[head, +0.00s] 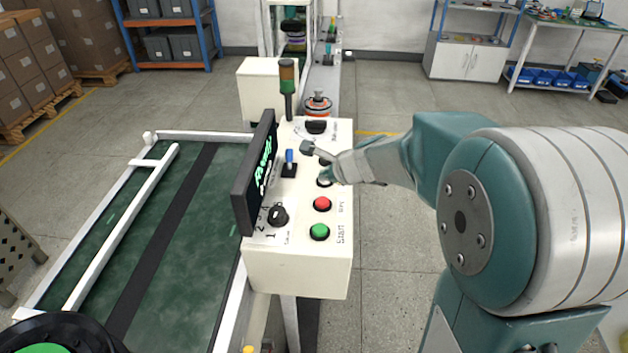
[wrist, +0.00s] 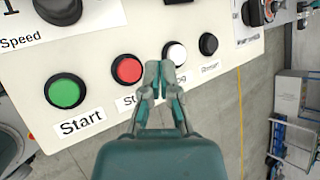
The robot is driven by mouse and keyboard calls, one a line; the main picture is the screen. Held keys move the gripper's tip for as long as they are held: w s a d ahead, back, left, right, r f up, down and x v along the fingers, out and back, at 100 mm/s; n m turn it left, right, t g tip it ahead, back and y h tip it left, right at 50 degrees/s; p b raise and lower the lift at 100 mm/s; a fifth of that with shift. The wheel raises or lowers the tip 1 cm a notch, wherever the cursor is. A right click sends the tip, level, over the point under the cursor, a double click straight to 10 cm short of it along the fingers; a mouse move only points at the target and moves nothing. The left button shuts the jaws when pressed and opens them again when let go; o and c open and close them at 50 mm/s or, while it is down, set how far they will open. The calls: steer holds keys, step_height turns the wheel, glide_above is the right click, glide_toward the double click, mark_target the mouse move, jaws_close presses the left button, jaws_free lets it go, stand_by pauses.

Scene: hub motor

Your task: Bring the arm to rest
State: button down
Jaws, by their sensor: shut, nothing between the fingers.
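My gripper (wrist: 160,78) is shut and empty in the wrist view. Its fingertips show over the control panel between the red button (wrist: 127,69) and the white button (wrist: 175,53). In the head view my gripper (head: 308,148) reaches in from the right over the cream control box (head: 296,270). I cannot tell whether it touches the panel. The red button also shows in the head view (head: 322,204), with the green Start button (head: 320,232) nearer. A black button (wrist: 208,44) lies beyond the white one. My arm is bent and fills the right of the head view.
A dark display (head: 255,172) stands on the box's left edge, near a blue-tipped lever (head: 289,160) and a black Speed knob (head: 278,215). A signal light (head: 287,88) stands behind. A green conveyor (head: 180,235) runs at the left. The floor (head: 388,290) right of the box is clear.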

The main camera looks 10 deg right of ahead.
steer(key=s+a+r+n+g, duration=0.15)
steer(key=s+r+n, duration=0.25)
steer(key=s+n, duration=0.45)
steer(key=s+a+r+n+g, duration=0.1)
steer(key=s+a+r+n, duration=0.2)
steer(key=s+n, duration=0.55)
steer(key=s+d+n+h, duration=0.3)
steer(key=s+d+n, duration=0.1)
steer(key=s, duration=0.6)
steer(key=shift+n+h, duration=0.4)
steer(key=shift+n, duration=0.2)
steer(key=shift+r, duration=0.1)
